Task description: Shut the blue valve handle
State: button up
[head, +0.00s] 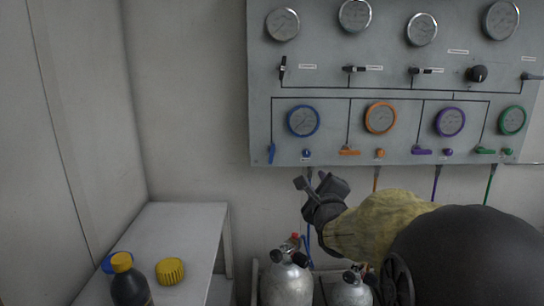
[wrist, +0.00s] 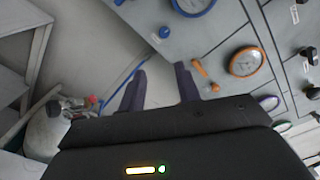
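The blue valve handle (head: 271,153) is at the lower left of the grey panel in the head view. It points straight up and down, while the orange handle (head: 349,152), purple handle (head: 421,151) and green handle (head: 485,150) lie level. A bit of blue at the top edge of the wrist view (wrist: 118,2) appears to be its end. My gripper (head: 312,185) is below the panel, to the right of and lower than the blue handle, not touching it. Its two fingers stand apart with nothing between them in the wrist view (wrist: 159,88).
A blue-rimmed gauge (head: 303,120) and blue knob (head: 307,153) are right of the blue handle. Gas cylinders (head: 287,284) stand below my gripper. Hoses hang under the panel.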

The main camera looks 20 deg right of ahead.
jog(key=s+a+f+n+g+y, duration=0.1)
jog(key=s+a+f+n+g, duration=0.15)
jog(key=f+n, duration=0.3)
jog(key=s+a+f+n+g+y, duration=0.1)
jog(key=s+a+f+n+g, duration=0.1)
jog(key=a+f+n+g, duration=0.3)
jog(key=s+a+f+n+y, duration=0.2)
jog(key=f+n, duration=0.2)
jog(key=f, duration=0.3)
jog(key=s+a+f+n+g, duration=0.3)
jog(key=s+f+n, duration=0.1)
jog(key=s+n, duration=0.2)
jog(key=s+a+f+n+g+y, duration=0.1)
jog(key=s+a+f+n+g, duration=0.2)
jog(key=s+n, duration=0.4)
notch_tip(320, 180, down, 3)
jog(key=shift+s+r+g, duration=0.2)
jog(key=shift+s+g, duration=0.3)
jog(key=shift+g, duration=0.05)
jog(key=shift+a, duration=0.25)
